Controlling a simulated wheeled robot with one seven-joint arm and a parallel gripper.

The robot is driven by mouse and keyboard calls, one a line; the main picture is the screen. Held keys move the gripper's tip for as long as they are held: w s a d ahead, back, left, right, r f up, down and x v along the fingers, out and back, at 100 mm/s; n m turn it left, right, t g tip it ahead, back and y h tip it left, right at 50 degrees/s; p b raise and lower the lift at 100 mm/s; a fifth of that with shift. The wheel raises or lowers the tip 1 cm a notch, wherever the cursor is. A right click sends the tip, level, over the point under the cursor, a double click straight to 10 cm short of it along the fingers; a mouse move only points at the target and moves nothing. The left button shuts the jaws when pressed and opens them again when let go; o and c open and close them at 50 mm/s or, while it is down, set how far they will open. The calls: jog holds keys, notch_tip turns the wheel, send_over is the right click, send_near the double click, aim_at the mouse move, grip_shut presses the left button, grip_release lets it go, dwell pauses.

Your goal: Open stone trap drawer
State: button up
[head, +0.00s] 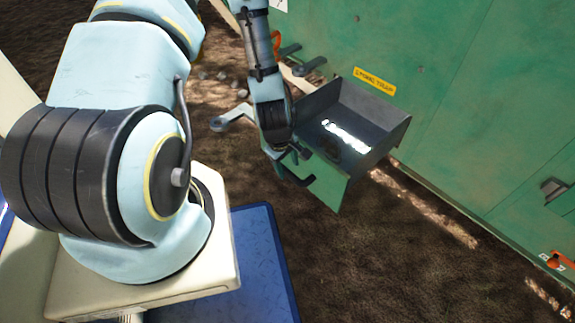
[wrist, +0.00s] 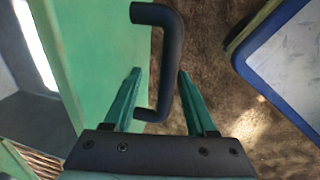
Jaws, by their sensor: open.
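The stone trap drawer (head: 385,135) stands well out from the green machine wall, below a yellow label (head: 374,81). It is a grey open-topped box with a green front panel (head: 325,184). Its dark bar handle (wrist: 172,62) rises from the green front in the wrist view. My gripper (wrist: 159,73) is open, with one green finger on each side of the handle's lower part. The right finger is very close to the bar; I cannot tell whether they touch. In the head view my wrist hides part of the handle and the fingers.
The green machine wall (head: 465,100) fills the back right. A grey latch (head: 553,188) and an orange part (head: 560,261) are at the right. A grey lever (head: 232,118) sticks out left of the drawer. Bare brown soil (head: 390,265) lies free in front of it.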

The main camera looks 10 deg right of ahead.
notch_tip(320, 180, up, 11)
jog(key=s+a+p, duration=0.1)
jog(key=p, duration=0.3)
jog(key=shift+a+f, duration=0.2)
jog(key=shift+a, duration=0.2)
jog(key=w+a+r+m, duration=0.45)
jog(key=a+r, duration=0.35)
jog(key=r, duration=0.5)
jog(key=s+a+r+m+y, duration=0.1)
jog(key=a+r+m+y, duration=0.1)
jog(key=a+r, duration=0.9)
notch_tip(320, 180, up, 36)
jog(key=p, duration=3.5)
jog(key=shift+s+d+r+t, duration=0.2)
jog(key=shift+s+d+t, duration=0.15)
jog(key=shift+d, duration=0.1)
jog(key=shift+m, duration=0.25)
